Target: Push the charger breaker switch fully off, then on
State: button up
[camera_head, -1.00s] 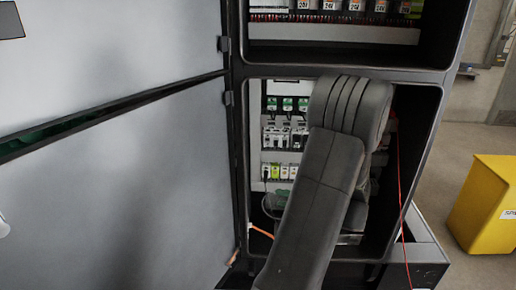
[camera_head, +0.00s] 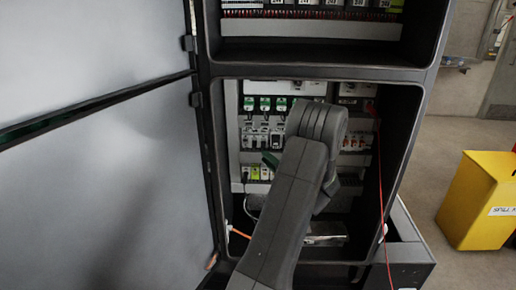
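Rows of breakers and modules line the lower cabinet bay. Green-topped modules (camera_head: 265,104) sit in the upper left row, with white breakers (camera_head: 255,138) below them. More breakers (camera_head: 352,141) show to the right of my arm. I cannot tell which of these is the charger breaker, or its switch position. My arm (camera_head: 285,205) reaches into the bay and covers its middle. My gripper is hidden behind the arm, so its fingers and any contact with a switch do not show.
The open cabinet door (camera_head: 100,190) fills the left. The bay's frame (camera_head: 400,150) bounds the right, and a red cable (camera_head: 381,190) hangs inside it. An orange cable (camera_head: 240,234) lies low at left. A yellow box (camera_head: 480,205) stands on the floor at right.

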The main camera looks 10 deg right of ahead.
aim_at(255, 147)
jog(key=p+x, duration=0.1)
jog(key=x, duration=0.4)
jog(key=shift+w, duration=0.15)
grip_shut()
